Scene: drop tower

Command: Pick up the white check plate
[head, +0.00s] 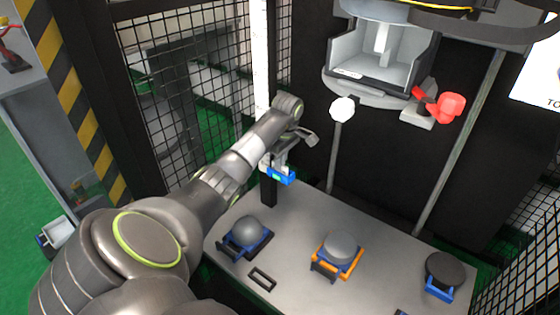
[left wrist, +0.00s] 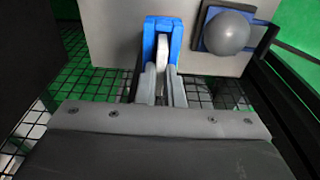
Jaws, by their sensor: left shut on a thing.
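My left gripper (head: 279,164) is at the back left of the grey table, above a small blue holder (head: 283,177) on a dark post. In the left wrist view the gripper (left wrist: 163,80) is shut, with its fingers on both sides of a thin white plate (left wrist: 162,52). The plate stands on edge inside the blue holder (left wrist: 150,35), which surrounds its far end. The fingers hide its near part. In the head view the plate is hard to make out. My right gripper is not in view.
The grey table (head: 300,222) holds a grey ball on a blue stand (head: 245,236), one on an orange stand (head: 338,252) and a dark disc on a blue stand (head: 443,271). Mesh fencing (head: 200,70) stands behind my arm. A grey drop housing (head: 380,60) hangs above.

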